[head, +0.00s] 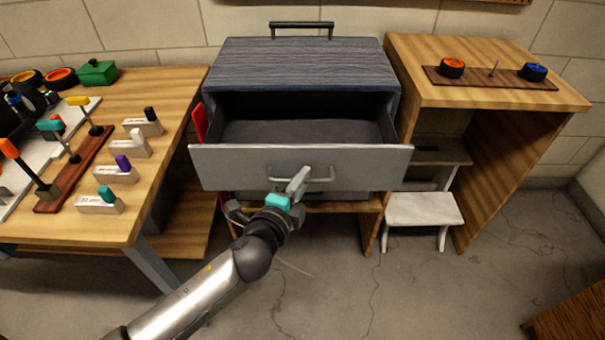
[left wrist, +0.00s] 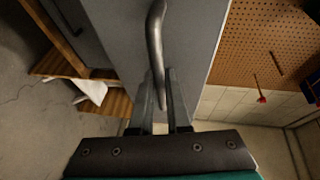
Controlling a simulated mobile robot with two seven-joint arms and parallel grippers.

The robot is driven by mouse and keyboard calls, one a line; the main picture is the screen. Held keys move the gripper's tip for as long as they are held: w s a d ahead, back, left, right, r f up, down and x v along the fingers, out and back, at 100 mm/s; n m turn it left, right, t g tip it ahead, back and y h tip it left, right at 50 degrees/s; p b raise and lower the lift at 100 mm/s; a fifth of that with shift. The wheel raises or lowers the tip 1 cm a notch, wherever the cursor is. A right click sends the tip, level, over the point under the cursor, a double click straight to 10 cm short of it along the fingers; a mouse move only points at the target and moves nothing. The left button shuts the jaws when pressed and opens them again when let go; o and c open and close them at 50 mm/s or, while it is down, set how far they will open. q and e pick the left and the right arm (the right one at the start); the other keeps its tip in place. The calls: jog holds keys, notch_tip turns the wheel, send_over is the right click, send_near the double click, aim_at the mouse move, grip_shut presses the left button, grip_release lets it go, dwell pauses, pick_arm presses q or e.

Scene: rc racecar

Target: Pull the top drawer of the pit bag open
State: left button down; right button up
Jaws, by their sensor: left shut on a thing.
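The pit bag (head: 310,62) is a dark grey cabinet with a carry handle on its lid, standing on a low wooden stand. Its top drawer (head: 230,168) is pulled well out, and its dark inside looks empty. The drawer front has a curved metal handle (head: 322,181). In the left wrist view the handle (left wrist: 155,45) runs down between the two fingers (left wrist: 162,105). My right gripper does not show. A lower drawer is mostly hidden under the open one.
A wooden bench (head: 165,95) with tools and blocks stands on the left. A wooden table (head: 420,75) with a wheel rack (head: 490,78) stands on the right. A white step stool (head: 424,208) stands at right of the drawer. The floor in front is clear.

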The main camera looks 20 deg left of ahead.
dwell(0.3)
pick_arm(q)
jog(key=c, duration=1.2)
grip_release()
jog(key=shift+o, duration=0.2)
jog(key=shift+s, duration=0.1)
jog(key=p+v, duration=0.1)
jog(key=v, duration=1.4)
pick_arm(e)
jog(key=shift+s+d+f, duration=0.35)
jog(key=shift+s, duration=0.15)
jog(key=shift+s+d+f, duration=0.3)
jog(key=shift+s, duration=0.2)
pick_arm(q)
jog(key=shift+s, duration=0.1)
